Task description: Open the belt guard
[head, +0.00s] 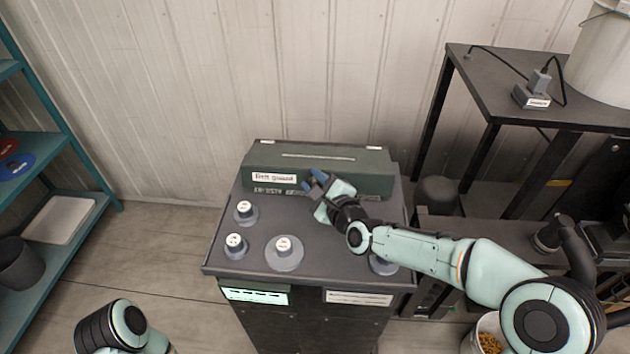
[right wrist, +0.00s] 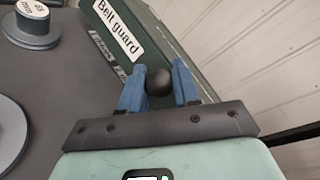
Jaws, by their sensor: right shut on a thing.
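The belt guard (head: 345,178) is a long dark green box at the back of a dark grey cabinet top, with a white "Belt guard" label on its front. It looks closed. Its label also shows in the right wrist view (right wrist: 119,29). My right gripper (head: 314,182) is at the guard's front, right of the label. In the right wrist view its blue fingers (right wrist: 159,84) are shut on a round black knob (right wrist: 159,81) in front of the guard. How the knob joins the guard is hidden. My left arm shows at the lower left, but its gripper is out of view.
Several grey knobs on round discs stand on the cabinet top (head: 330,243) in front of the guard. A dark table (head: 500,95) with a small grey device (head: 531,95) and a white bucket (head: 602,60) is at the right. A teal shelf (head: 75,215) stands at the left.

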